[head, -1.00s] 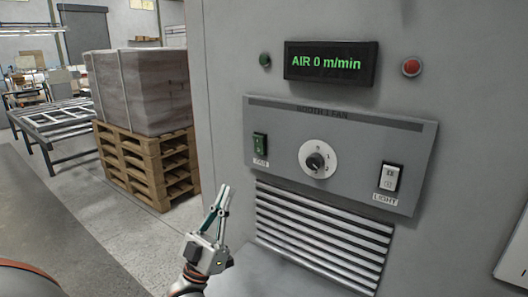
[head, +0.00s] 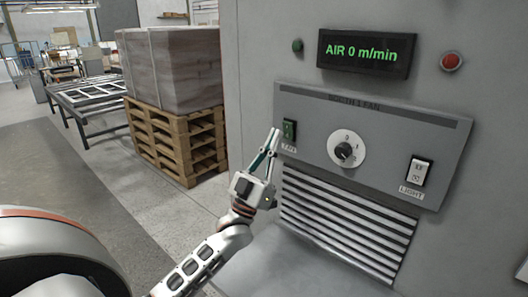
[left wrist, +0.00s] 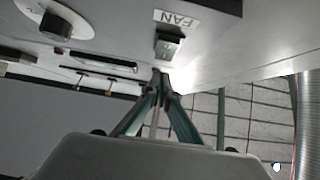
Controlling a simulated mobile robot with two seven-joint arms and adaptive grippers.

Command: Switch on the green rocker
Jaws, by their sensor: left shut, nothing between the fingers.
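The green rocker (head: 289,129) sits at the left end of the grey control panel, above a small label. In the left wrist view the rocker (left wrist: 168,44) shows dark beside the FAN label (left wrist: 177,18). My left gripper (head: 272,140) is shut and empty, its fingertips just left of and slightly below the rocker in the head view. In the left wrist view the closed fingertips (left wrist: 160,76) are close to the rocker; a small gap seems to remain. The display (head: 365,52) reads AIR 0 m/min. My right gripper is not in view.
The panel also holds a round dial (head: 346,149) and a white LIGHT rocker (head: 418,172). A vent grille (head: 345,222) lies below. A green lamp (head: 297,46) and red button (head: 451,62) flank the display. A loaded pallet (head: 178,140) stands to the left.

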